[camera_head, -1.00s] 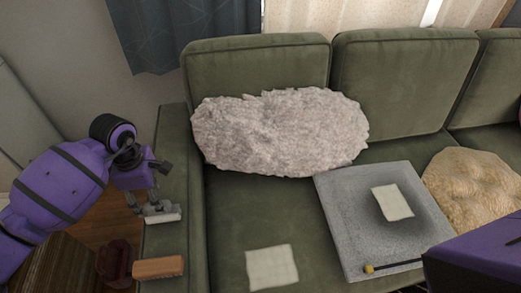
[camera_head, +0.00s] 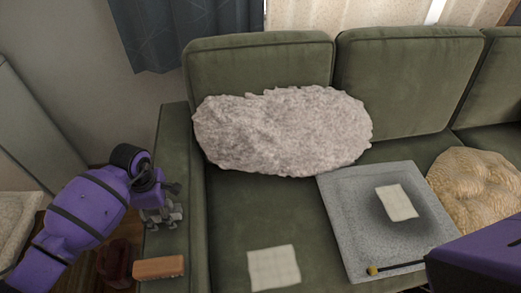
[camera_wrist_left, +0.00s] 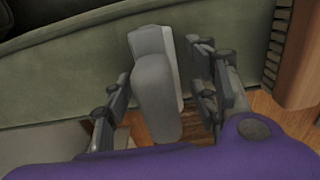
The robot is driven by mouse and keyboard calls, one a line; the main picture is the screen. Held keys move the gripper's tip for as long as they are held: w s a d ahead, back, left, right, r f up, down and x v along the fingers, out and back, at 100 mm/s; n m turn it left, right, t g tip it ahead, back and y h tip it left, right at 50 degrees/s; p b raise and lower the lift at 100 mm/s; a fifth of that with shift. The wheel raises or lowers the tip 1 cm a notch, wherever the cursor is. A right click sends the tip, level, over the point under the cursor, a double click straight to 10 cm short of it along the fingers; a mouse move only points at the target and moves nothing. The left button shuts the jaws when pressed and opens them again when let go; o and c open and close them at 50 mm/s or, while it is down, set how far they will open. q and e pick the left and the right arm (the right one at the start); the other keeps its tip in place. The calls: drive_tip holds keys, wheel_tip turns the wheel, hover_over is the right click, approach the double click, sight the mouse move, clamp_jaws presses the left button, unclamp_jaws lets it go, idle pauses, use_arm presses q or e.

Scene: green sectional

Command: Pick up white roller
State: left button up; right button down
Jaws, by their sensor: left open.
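The white roller (camera_wrist_left: 157,90) shows in the left wrist view as a long pale grey and white piece, lying on the green armrest (camera_head: 173,130) of the sofa. My left gripper (camera_wrist_left: 160,95) is open, with one finger on each side of the roller and gaps visible beside it. In the head view my left gripper (camera_head: 163,214) is at the armrest and mostly hides the roller. My right arm shows at the lower right of the head view, but its gripper is out of frame.
A brown brush (camera_head: 158,267) lies on the armrest just nearer than the left gripper. A white cloth (camera_head: 274,268) lies on the seat. A grey square cushion (camera_head: 345,205) bears another white cloth and a thin dark stick. A fluffy pillow (camera_head: 285,130) leans on the backrest.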

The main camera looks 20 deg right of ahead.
use_arm(q)
drive_tip(key=shift+c, duration=0.5)
drive_tip(key=c, duration=1.2)
drive_tip(key=shift+r, duration=0.2)
drive_tip(key=shift+r, duration=0.6)
drive_tip(key=s+d+r, duration=0.3)
drive_tip(key=s+r, duration=0.8)
drive_tip(key=s, duration=0.2)
drive_tip(key=shift+s+d+r, duration=0.25)
drive_tip(key=shift+s, duration=0.05)
